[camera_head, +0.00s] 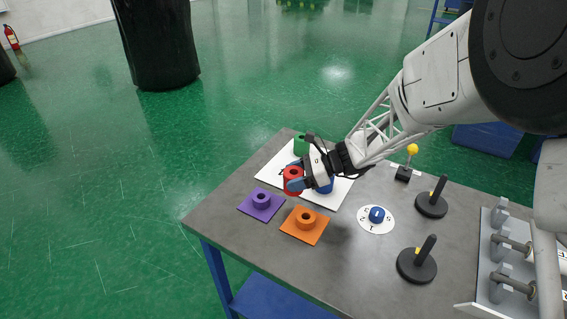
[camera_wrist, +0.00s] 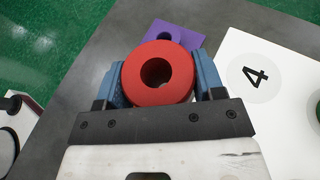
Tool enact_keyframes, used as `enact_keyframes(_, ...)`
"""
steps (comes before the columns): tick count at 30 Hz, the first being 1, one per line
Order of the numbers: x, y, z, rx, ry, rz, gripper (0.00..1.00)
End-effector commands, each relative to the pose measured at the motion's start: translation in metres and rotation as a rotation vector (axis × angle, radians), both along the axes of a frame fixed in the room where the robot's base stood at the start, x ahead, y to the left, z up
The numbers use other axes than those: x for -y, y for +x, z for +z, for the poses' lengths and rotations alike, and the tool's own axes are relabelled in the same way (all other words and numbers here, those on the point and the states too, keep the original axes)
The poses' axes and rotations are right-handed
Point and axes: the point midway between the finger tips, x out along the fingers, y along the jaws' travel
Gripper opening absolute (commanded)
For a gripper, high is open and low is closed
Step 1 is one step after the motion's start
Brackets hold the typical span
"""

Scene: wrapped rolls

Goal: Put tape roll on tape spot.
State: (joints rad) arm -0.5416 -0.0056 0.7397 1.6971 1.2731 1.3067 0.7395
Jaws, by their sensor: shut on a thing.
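My gripper (camera_head: 300,172) is shut on a red tape roll (camera_head: 293,187), with its blue fingers on either side of it. In the wrist view my gripper (camera_wrist: 160,82) holds the red roll (camera_wrist: 160,97) with its round hole facing the camera. In the head view the roll appears over the front edge of a white board (camera_head: 335,197); its exact height is unclear. The board has a printed circle marked 4 (camera_wrist: 255,77) in the wrist view. A green roll (camera_head: 301,145) and a blue roll (camera_head: 325,185) are at the board, the blue one partly hidden by my gripper.
A purple roll (camera_head: 262,198) on a purple square and an orange roll (camera_head: 306,217) on an orange square are nearby. Right are a white dial (camera_head: 376,226) with a blue knob, two black-based posts (camera_head: 417,265), and a yellow-topped joystick (camera_head: 412,150). The table's front-left is clear.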

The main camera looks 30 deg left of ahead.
Motion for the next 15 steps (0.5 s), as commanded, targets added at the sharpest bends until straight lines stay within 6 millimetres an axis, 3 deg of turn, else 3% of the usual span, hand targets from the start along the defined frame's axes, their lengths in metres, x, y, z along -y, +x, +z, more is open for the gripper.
enact_keyframes(15,-0.054,0.058,-0.008,-0.001,-0.001,0.000,0.33)
